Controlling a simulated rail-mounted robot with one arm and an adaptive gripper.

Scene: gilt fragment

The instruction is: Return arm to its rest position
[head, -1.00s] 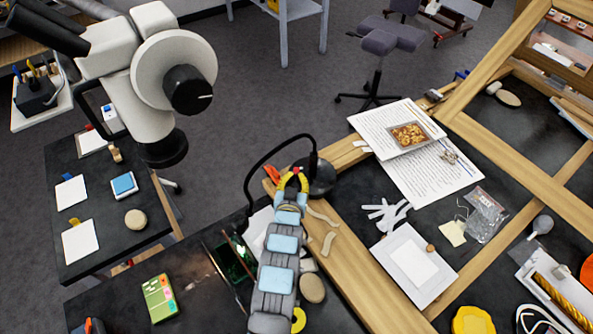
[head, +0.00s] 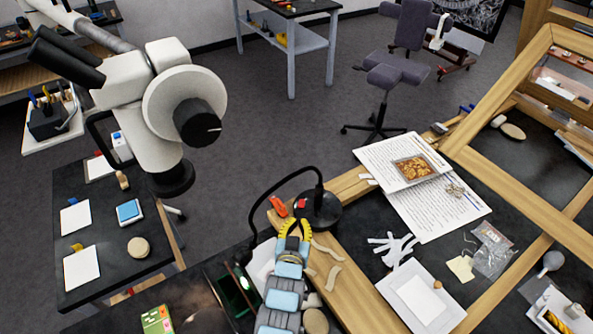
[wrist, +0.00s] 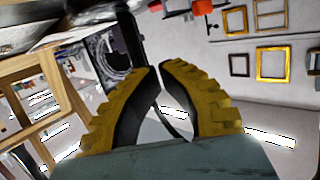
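My gripper (head: 294,225) shows at the lower middle of the head view, over the dark bench near its wooden frame edge. In the wrist view my gripper's two yellow, ridged fingers (wrist: 163,68) lean together, with their tips meeting or almost meeting. Nothing is held between them. The wrist view looks out across the room, with frames on a pale wall. The lower part of my arm runs out of the head view at the bottom.
A black lamp (head: 318,208) with a bent neck stands right beside my gripper. A white microscope (head: 170,110) hangs at the upper left. Papers (head: 435,208) and a white framed card (head: 420,296) lie to the right. Open floor lies beyond the bench.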

